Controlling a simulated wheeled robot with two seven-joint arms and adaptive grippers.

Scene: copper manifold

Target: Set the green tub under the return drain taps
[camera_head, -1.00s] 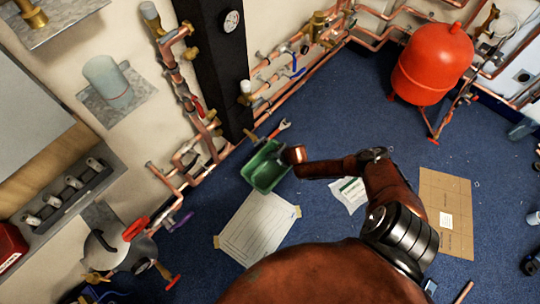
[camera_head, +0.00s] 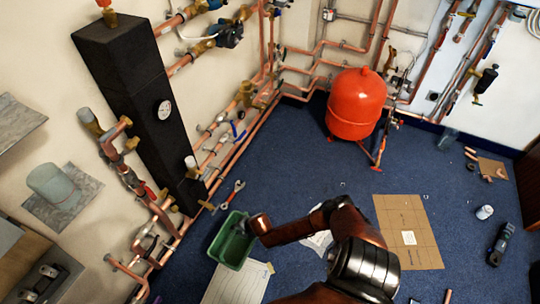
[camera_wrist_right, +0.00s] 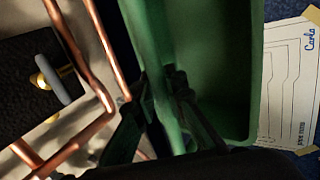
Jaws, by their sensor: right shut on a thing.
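The green tub (camera_head: 228,250) is on or just above the blue floor, close to the copper pipework at the left wall; I cannot tell whether it touches the floor. My right gripper (camera_head: 243,228) is at the tub's right edge. In the right wrist view the tub (camera_wrist_right: 225,70) fills the middle, and the gripper's dark fingers (camera_wrist_right: 160,105) are shut on its wall. Copper pipes with valves (camera_head: 160,205) run low along the wall beside the tub. I cannot tell which valves are the return drain taps. My left gripper is not in view.
A paper sheet (camera_head: 232,285) lies by the tub, and a wrench (camera_head: 233,193) lies beyond it. A black column with a gauge (camera_head: 150,110) stands at the wall. A red tank (camera_head: 356,103) stands at the back. Cardboard (camera_head: 408,230) lies right; the floor between is mostly clear.

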